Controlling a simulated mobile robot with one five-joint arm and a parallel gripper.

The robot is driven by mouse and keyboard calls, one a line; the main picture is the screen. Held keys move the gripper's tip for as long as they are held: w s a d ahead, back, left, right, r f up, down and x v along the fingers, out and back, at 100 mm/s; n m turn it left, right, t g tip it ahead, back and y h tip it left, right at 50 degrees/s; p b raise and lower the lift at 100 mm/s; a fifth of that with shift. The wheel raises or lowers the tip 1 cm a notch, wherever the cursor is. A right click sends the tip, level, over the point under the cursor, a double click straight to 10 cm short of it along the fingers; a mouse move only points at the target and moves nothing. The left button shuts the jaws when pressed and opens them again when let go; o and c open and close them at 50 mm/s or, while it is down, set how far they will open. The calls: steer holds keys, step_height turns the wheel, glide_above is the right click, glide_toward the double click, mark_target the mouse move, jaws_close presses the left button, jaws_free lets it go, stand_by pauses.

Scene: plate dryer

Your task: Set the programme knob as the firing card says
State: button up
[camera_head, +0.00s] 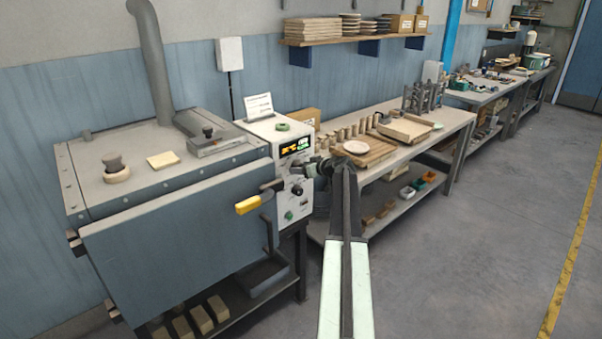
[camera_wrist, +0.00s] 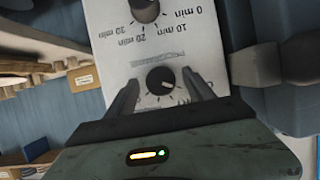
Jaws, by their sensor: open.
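In the wrist view, the control panel (camera_wrist: 118,68) appears upside down. A black round knob (camera_wrist: 160,80) with a light pointer mark sits between my gripper's fingers, beside a faint printed word that looks like PROGRAMME. My gripper (camera_wrist: 160,92) is open, a finger on each side of this knob; contact cannot be told. A second black knob (camera_wrist: 146,8) with minute markings is at the top edge. In the head view, my gripper (camera_head: 318,172) is at the panel's right side, partly hiding it. The firing card, apparently the white card (camera_head: 258,106), stands on the control box; its writing is unreadable.
The kiln-like cabinet (camera_head: 180,235) fills the left, with a yellow-handled lever (camera_head: 248,205) close to the panel. A lit display (camera_head: 295,145) and a green button (camera_head: 289,215) are on the panel. A workbench (camera_head: 455,118) with pottery stands to the right. Open floor lies further right.

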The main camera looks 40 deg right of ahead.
steer(key=c, duration=1.3)
steer(key=shift+a, duration=0.15)
jaws_close()
steer(key=shift+y, duration=0.3)
steer(key=shift+d+f+m+t+y+b, duration=0.15)
steer(key=shift+m+t+y+b, duration=0.85)
steer(key=shift+m+b, duration=1.85)
steer(key=shift+d+f+m+t+y+b, duration=0.15)
steer(key=shift+m+t+y+b, duration=0.85)
steer(key=shift+m+b, duration=1.85)
steer(key=shift+d+f+m+t+y+b, duration=0.15)
steer(key=shift+m+t+y+b, duration=1.1)
steer(key=shift+m, duration=2.85)
steer(key=shift+r+h+b, duration=0.15)
steer(key=shift+h+b, duration=0.1)
steer(key=shift+b, duration=0.05)
